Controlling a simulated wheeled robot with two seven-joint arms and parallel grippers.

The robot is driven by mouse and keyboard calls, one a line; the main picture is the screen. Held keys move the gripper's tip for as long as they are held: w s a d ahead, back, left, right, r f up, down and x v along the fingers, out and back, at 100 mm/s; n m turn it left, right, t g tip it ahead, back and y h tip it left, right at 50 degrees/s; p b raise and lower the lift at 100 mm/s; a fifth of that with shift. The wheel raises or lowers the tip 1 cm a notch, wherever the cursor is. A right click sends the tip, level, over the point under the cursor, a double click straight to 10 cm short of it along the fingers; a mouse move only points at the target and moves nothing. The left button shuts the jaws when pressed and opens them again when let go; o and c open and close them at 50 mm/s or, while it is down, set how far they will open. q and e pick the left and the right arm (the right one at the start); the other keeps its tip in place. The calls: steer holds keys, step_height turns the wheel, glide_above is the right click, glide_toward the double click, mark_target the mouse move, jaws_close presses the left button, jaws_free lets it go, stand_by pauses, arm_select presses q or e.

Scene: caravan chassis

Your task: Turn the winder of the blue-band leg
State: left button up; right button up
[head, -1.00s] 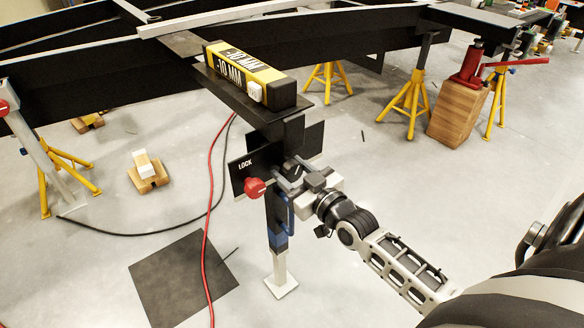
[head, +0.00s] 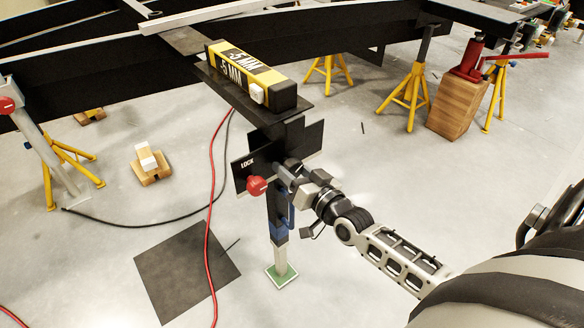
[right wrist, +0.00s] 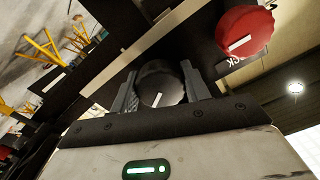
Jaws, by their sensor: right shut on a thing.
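The blue-band leg (head: 279,232) hangs upright below the dark beam, and its foot (head: 282,276) shows a green plate on the floor. My right gripper (head: 297,178) is at the upper part of the leg. In the right wrist view its two fingers stand on either side of the winder (right wrist: 160,85), a dark round ridged knob with a white mark, and are shut on it. The winder is mostly hidden in the head view. A red lock knob (head: 257,186) sits beside it, also in the right wrist view (right wrist: 244,28). My left gripper is out of view.
A black and yellow level box (head: 250,75) above the leg reads -5 MM. A red hose (head: 210,190) and a dark mat (head: 188,265) lie left of the leg. Yellow stands (head: 408,100) and a red jack (head: 468,67) on a wooden block stand at the back right.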

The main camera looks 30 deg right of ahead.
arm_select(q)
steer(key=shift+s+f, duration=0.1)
arm_select(e)
steer(key=o, duration=1)
steer(key=shift+s, duration=0.3)
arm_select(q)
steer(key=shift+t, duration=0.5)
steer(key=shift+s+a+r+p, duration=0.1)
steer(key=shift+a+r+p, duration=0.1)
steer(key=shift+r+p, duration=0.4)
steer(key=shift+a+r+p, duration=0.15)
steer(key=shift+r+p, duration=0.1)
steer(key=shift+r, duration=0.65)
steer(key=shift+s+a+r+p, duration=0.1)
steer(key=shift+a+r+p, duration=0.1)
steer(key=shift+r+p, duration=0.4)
arm_select(e)
steer(key=shift+s+d, duration=0.2)
steer(key=shift+s, duration=2.35)
steer(key=shift+s+d, duration=0.2)
steer(key=shift+s, duration=2.35)
steer(key=shift+s+d, duration=0.2)
steer(key=shift+s, duration=2.35)
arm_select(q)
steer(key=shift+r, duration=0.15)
